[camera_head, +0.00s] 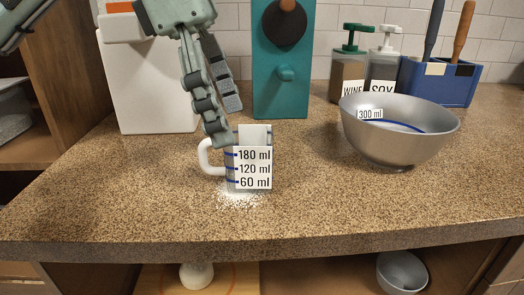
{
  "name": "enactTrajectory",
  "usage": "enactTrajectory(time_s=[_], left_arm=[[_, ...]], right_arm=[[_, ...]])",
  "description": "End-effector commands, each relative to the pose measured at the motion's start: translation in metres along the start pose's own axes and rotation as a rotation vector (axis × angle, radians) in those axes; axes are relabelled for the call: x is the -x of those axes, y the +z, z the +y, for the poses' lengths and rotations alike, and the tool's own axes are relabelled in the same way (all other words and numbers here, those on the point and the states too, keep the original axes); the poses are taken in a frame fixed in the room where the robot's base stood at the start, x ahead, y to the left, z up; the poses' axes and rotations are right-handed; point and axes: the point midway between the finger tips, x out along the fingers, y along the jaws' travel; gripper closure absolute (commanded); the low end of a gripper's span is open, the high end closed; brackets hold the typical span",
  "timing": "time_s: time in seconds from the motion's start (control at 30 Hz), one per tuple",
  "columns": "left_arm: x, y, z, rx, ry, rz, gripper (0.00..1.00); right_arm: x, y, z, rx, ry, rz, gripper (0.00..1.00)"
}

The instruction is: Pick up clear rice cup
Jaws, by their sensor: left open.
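The clear rice cup (234,177) stands upright on the speckled counter, with a white handle on its left and a label reading 180, 120 and 60 ml. My left gripper (225,125) reaches down from above at the cup's left rim. Its fingers are apart. One fingertip is at the rim near the handle, and the other is higher, behind it. I cannot tell whether a finger touches the cup or is inside it. My right gripper is not in view.
White grains (240,197) lie at the cup's base. A white container (150,90) and a teal dispenser (282,90) stand behind. A grey bowl (400,140) is to the right, before sauce bottles (348,75) and a blue utensil box (440,85). The counter's front is clear.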

Motion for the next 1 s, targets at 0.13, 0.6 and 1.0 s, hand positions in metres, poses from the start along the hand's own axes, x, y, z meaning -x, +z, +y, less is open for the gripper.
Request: enactTrajectory(time_s=[0.13, 0.6, 1.0], left_arm=[[-0.015, -0.001, 0.0, 0.0, -0.002, 0.003, 0.22], [-0.07, -0.002, 0.004, 0.0, -0.003, 0.002, 0.22], [-0.077, -0.002, 0.004, 0.0, 0.0, 0.0, 0.36]], right_arm=[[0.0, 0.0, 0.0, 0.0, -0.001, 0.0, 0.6], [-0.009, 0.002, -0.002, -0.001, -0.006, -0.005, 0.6], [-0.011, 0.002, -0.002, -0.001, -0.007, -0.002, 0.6]])
